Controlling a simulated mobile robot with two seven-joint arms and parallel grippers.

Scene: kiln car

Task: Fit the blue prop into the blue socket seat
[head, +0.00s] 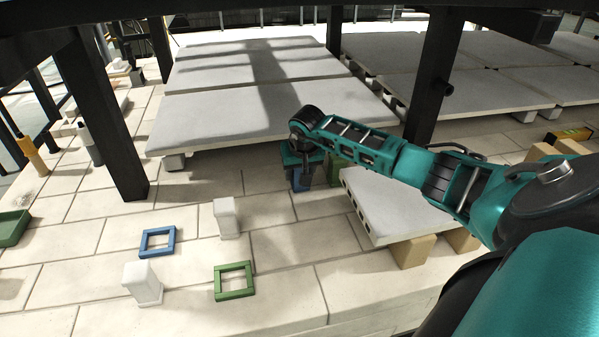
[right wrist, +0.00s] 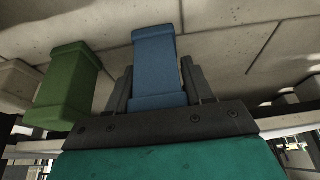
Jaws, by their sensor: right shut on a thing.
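The blue prop (right wrist: 155,62) stands between the fingers of my right gripper (right wrist: 157,88) in the right wrist view, and the gripper is shut on it. In the head view my right gripper (head: 301,178) is at the left end of the kiln shelf, with part of the blue prop (head: 299,182) showing under it. The blue socket seat (head: 157,242) is a square blue frame on the brick deck, left of the gripper and nearer the front, and its middle is empty. I do not see my left gripper.
A green prop (right wrist: 70,82) stands close beside the gripper. A green square frame (head: 234,281) and two white posts (head: 226,218) (head: 142,283) stand on the deck around the blue seat. A dark upright (head: 113,130) rises at left. A low shelf (head: 395,207) lies right of the gripper.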

